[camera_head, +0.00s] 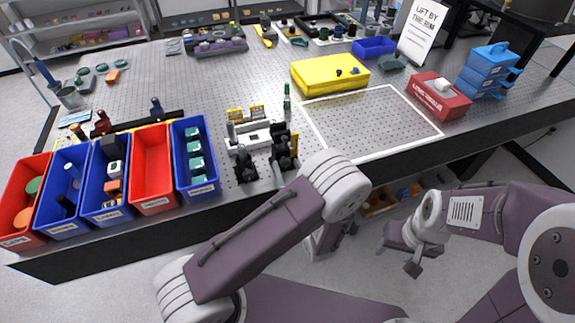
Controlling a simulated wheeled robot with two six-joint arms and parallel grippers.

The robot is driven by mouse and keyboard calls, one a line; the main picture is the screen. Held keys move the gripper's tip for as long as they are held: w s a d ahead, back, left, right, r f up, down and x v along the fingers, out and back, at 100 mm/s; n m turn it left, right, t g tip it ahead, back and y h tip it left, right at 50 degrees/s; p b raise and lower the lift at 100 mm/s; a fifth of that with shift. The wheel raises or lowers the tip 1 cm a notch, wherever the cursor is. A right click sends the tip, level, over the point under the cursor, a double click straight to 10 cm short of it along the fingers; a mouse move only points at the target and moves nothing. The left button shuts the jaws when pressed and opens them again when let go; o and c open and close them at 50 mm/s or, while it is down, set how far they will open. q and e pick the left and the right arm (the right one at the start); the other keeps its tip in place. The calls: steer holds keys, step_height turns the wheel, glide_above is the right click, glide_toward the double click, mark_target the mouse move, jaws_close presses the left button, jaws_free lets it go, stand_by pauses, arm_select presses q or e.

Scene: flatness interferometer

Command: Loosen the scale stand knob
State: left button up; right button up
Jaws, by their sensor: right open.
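On the table's front part stands a white instrument (257,135) with yellow-labelled parts on top. Which of these carries the scale stand knob is too small to tell. My right gripper (413,264) is open and empty, pointing down in front of the table, low and right of the stands.
Red and blue bins (152,190) line the front left edge. A yellow box (330,75), a white-outlined area (370,122), a red box (438,97) and stacked blue trays (489,72) lie to the right. A green-topped slim bottle (287,97) stands just behind the instrument.

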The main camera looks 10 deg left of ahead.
arm_select(q)
steer(key=shift+w+f, duration=0.1)
steer(key=shift+w, duration=0.05)
jaws_close()
steer(key=n+b, duration=0.1)
steer(key=n, duration=0.1)
steer(key=n+b, duration=0.4)
steer(key=shift+f, duration=0.25)
steer(key=n+b, duration=0.9)
steer(key=b, duration=0.2)
steer(key=shift+a+f+n+y, duration=0.1)
steer(key=shift+f+n+y, duration=0.05)
steer(key=shift+n+y, duration=0.2)
steer(key=shift+r+n+b, duration=0.25)
steer(key=shift+n+b, duration=0.9)
steer(key=shift+b, duration=0.2)
